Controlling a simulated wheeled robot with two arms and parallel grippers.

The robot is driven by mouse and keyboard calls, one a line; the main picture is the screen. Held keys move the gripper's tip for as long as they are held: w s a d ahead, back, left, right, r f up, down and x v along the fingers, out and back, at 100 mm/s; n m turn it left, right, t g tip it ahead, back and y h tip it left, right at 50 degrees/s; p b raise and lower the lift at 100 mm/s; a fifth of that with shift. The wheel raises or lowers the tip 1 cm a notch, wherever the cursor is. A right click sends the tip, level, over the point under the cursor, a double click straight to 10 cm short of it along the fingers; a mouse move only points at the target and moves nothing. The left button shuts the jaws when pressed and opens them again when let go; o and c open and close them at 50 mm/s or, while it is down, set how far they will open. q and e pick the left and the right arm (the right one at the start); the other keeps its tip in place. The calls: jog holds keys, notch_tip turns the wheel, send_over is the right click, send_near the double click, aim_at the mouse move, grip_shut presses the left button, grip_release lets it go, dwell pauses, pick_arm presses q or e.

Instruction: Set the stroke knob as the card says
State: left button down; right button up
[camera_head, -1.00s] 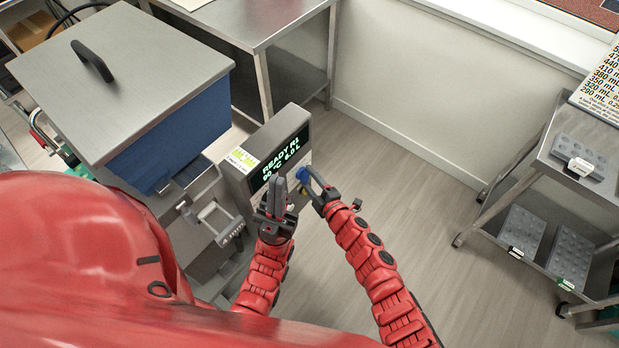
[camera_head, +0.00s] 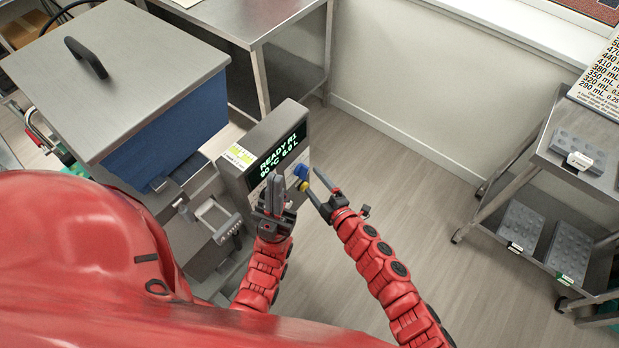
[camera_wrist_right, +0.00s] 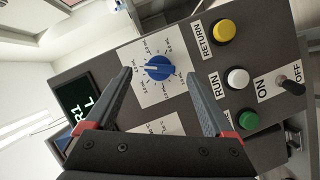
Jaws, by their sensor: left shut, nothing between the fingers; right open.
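The blue stroke knob (camera_head: 301,171) is on the front of the grey control box (camera_head: 236,178). In the right wrist view the knob (camera_wrist_right: 157,68) sits on a white dial label, its small white mark toward the left of the picture. My right gripper (camera_head: 318,192) is open; its fingers lie either side of the knob in the wrist view, apart from it. My left gripper (camera_head: 275,190) is shut and empty, upright before the box's display. The card (camera_head: 600,88) at the upper right lists mL values beside smaller numbers, cut off by the frame edge.
Yellow (camera_wrist_right: 226,32), white (camera_wrist_right: 237,79) and green (camera_wrist_right: 240,122) buttons and an ON/OFF switch (camera_wrist_right: 291,86) are close to the right finger. A second dial label (camera_wrist_right: 160,126) is partly hidden. A cart with trays (camera_head: 520,226) stands right.

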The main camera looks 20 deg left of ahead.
jog(key=b+v, duration=0.3)
jog(key=v, duration=1)
jog(key=shift+s, duration=0.2)
